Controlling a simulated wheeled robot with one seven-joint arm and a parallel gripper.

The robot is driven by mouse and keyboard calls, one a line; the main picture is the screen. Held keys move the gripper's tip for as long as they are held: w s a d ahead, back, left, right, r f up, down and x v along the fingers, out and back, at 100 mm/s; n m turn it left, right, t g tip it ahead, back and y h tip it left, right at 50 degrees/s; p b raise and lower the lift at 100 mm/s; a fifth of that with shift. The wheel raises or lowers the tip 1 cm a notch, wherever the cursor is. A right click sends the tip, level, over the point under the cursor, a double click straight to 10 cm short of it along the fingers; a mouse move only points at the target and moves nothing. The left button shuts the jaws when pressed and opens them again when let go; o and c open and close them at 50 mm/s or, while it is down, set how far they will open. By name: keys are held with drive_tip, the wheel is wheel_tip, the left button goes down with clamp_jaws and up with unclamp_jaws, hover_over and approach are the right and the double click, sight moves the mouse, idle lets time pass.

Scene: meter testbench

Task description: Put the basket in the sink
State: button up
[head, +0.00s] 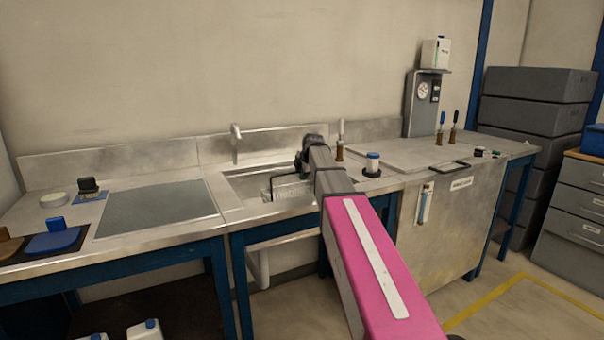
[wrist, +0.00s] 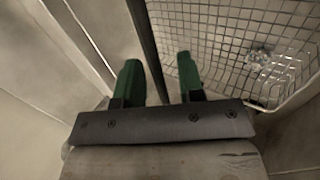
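The wire basket (head: 286,190) shows in the head view within the outline of the sink (head: 240,187), partly hidden by my arm. In the wrist view its pale mesh (wrist: 222,42) fills the upper right. A dark bar (wrist: 146,45), which looks like the basket's handle, runs between my green fingertips. My gripper (wrist: 158,76) is open, with a gap on both sides of the bar. In the head view my gripper (head: 303,168) is over the sink and mostly hidden by my own wrist. I cannot tell whether the basket rests on the sink floor.
A faucet (head: 236,145) stands behind the sink. A grey mat (head: 158,206) lies on the counter to the left. Stacked grey crates (head: 535,100) stand at far right.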

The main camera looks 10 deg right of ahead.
drive_tip(key=v, duration=1.2)
drive_tip(key=shift+s, duration=0.1)
drive_tip(key=shift+c, duration=0.3)
idle(0.6)
